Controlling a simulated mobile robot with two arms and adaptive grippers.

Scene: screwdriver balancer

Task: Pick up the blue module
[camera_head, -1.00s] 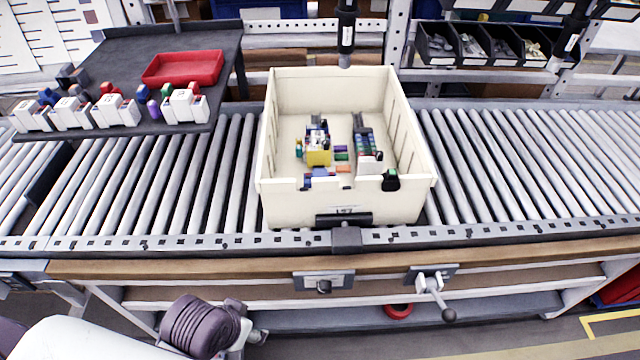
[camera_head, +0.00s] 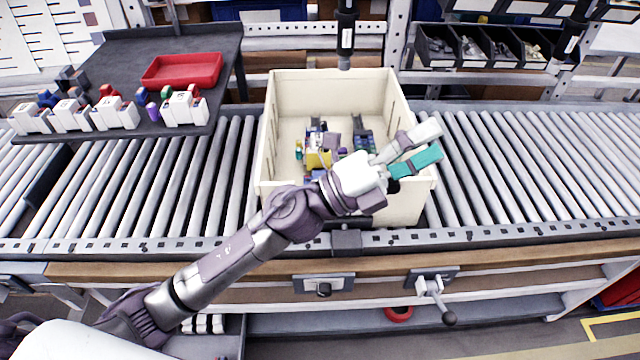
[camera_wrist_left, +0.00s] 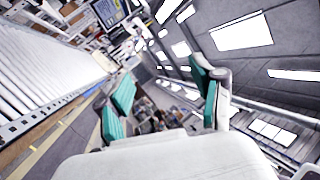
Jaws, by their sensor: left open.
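A dark-blue piece (camera_head: 48,97) stands among white modules (camera_head: 68,116) on the dark side shelf at left in the head view. More small blue parts lie in the cream bin, partly hidden behind my arm; I cannot tell which blue part is the blue module. My left gripper (camera_head: 422,147) is open and empty above the bin's front right corner, its fingers pointing right. In the left wrist view its two teal-padded fingers (camera_wrist_left: 165,100) stand apart with nothing between them. My right gripper is not in view.
The cream bin (camera_head: 285,207) sits on the roller conveyor (camera_head: 520,170) and holds a yellow part (camera_head: 318,159) and other parts. A red tray (camera_head: 182,69) lies on the dark side shelf (camera_head: 120,50). Bare rollers lie on both sides of the bin.

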